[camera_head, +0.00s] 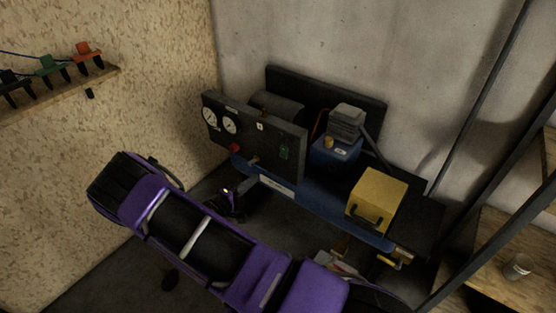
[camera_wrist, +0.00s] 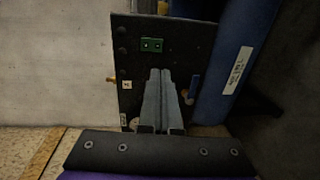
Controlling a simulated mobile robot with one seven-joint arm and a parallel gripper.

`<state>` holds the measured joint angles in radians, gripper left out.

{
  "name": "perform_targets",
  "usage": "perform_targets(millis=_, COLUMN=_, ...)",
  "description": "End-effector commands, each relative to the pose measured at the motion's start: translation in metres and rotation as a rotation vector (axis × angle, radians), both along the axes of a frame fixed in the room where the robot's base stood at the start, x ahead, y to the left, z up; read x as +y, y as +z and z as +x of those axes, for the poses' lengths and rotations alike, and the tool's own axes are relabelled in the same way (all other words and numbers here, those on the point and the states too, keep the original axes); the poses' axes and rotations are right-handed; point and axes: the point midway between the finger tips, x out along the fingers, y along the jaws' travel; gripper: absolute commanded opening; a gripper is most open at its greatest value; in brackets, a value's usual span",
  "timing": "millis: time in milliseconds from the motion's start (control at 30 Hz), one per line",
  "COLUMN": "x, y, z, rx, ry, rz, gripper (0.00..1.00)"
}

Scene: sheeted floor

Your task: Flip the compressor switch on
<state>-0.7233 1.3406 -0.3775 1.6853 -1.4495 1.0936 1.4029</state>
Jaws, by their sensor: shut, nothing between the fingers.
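The compressor's dark control panel (camera_head: 255,138) stands upright above the blue tank (camera_head: 320,212) in the head view. A small white switch plate (camera_head: 260,126) sits near its upper middle, right of two round gauges (camera_head: 230,125). In the wrist view the panel (camera_wrist: 180,30) appears turned sideways, with the white switch plate (camera_wrist: 127,85) left of my fingers. The switch's position is too small to read. My gripper (camera_wrist: 160,72) is shut and empty, in front of the panel. Its fingers hide part of the panel; I cannot tell whether they touch it.
A green socket (camera_wrist: 151,45) and a blue lever (camera_wrist: 193,88) are on the panel near my fingers. A yellow box (camera_head: 376,200) sits on the compressor's right. A wall shelf (camera_head: 60,92) is at left, and shelving with a cup (camera_head: 517,267) at right.

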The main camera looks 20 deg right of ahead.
Motion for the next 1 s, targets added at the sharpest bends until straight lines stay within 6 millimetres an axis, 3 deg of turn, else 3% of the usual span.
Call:
perform_targets(millis=367, x=-0.010, y=-0.001, z=0.006, rx=-0.001, ry=-0.004, rz=-0.001, gripper=0.00)
perform_targets(millis=800, x=-0.084, y=-0.012, z=0.054, rx=0.000, ry=-0.004, rz=0.000, gripper=0.00)
perform_targets(millis=1000, x=-0.107, y=-0.015, z=0.071, rx=-0.002, ry=-0.003, rz=0.000, gripper=0.00)
